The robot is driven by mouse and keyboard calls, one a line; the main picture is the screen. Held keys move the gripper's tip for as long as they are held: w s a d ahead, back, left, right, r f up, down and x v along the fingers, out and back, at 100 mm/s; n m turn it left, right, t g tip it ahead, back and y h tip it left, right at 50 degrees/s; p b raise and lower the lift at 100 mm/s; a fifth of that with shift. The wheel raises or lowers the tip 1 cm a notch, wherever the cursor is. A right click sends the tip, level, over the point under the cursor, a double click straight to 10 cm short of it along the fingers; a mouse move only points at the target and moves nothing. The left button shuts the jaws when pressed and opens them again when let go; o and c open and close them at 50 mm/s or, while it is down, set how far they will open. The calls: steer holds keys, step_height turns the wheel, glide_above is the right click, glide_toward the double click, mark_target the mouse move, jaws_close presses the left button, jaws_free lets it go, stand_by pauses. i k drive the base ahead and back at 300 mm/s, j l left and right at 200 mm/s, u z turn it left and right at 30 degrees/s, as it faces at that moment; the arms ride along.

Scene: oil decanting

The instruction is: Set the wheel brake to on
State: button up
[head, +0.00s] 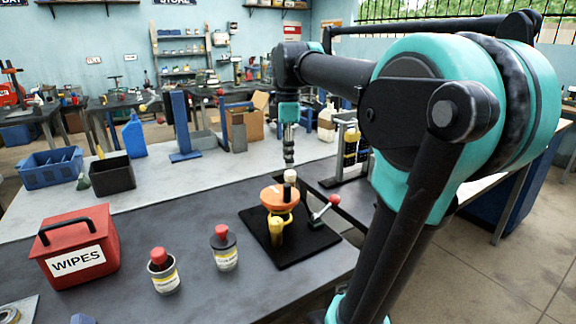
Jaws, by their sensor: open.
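A black base plate (257,244) lies on the dark bench and bears an orange wheel-like disc (278,200) on a yellow stand (276,232). A pale knob (290,176) stands at the disc's far edge. A small lever with a red ball end (334,200) leans up and to the right from a mount at the plate's right side; it may be the wheel brake, but I see no label. My gripper (289,160) points down just above the pale knob. It is open and looks empty; I cannot tell whether it touches the knob. The lever stands clear to its lower right.
Two red-capped containers (164,277) (225,254) and a red WIPES box (77,252) stand left of the plate. A dark rack with bottles (350,148) stands behind it. A black bin (112,176) and a blue crate (50,168) are further left.

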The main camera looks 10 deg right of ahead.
mark_target(334, 200)
steer(key=k, duration=1)
